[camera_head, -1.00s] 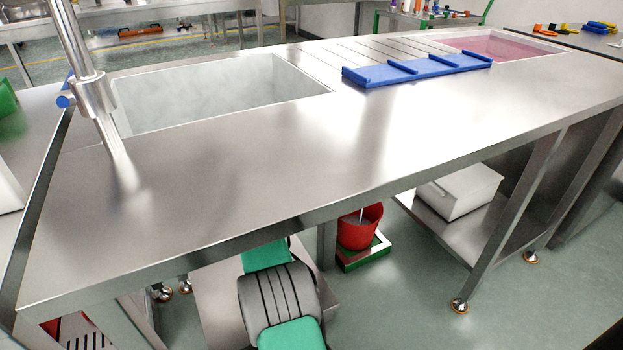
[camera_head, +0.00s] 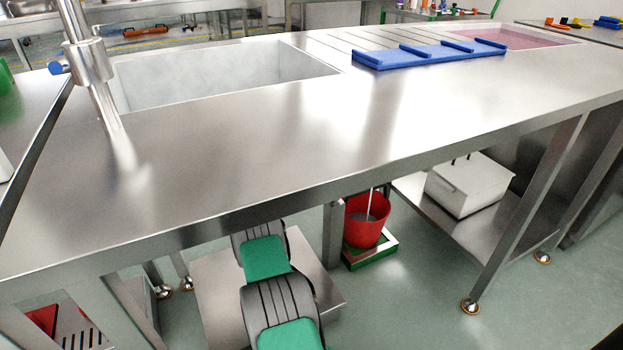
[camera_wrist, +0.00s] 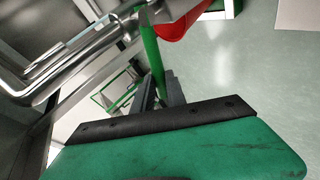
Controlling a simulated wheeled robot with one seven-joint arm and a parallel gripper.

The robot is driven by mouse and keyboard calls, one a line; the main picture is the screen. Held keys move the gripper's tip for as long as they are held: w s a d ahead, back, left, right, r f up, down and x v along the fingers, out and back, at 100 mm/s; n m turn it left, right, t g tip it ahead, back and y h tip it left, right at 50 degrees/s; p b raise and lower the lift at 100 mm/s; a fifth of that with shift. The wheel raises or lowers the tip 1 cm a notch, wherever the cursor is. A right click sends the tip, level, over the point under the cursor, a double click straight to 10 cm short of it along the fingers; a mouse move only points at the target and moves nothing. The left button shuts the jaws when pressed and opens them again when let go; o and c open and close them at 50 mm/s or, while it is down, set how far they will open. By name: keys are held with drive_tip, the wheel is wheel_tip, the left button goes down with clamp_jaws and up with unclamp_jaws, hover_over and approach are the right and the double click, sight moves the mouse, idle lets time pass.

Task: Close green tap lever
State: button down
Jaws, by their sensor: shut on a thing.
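The green lever (camera_wrist: 153,50) shows in the wrist view as a slim green bar beside shiny metal pipes (camera_wrist: 62,72). My gripper (camera_wrist: 160,94) has its dark fingers on either side of the bar's near end and is shut on it. In the head view my gripper and the lever are hidden under the steel table (camera_head: 230,165); only my green and grey arm shows below its front edge. The lever's joint with the pipework is not clear.
A red bucket (camera_head: 366,222) stands on a green-edged base (camera_head: 372,252) under the table, right of my arm. A white box (camera_head: 470,185) sits on the lower shelf. Table legs (camera_head: 333,236) stand close to my arm. A red object (camera_wrist: 185,20) lies beyond the lever.

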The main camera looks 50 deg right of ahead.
drive_tip(key=shift+w+a+f, duration=0.1)
drive_tip(key=shift+f, duration=0.05)
drive_tip(key=c, duration=1.6)
unclamp_jaws()
drive_tip(key=shift+c, duration=0.2)
drive_tip(key=p+v, duration=0.3)
drive_tip(key=v, duration=0.4)
drive_tip(key=shift+a+r+p, duration=0.25)
drive_tip(key=shift+a+p, duration=0.05)
drive_tip(key=shift+p, duration=0.05)
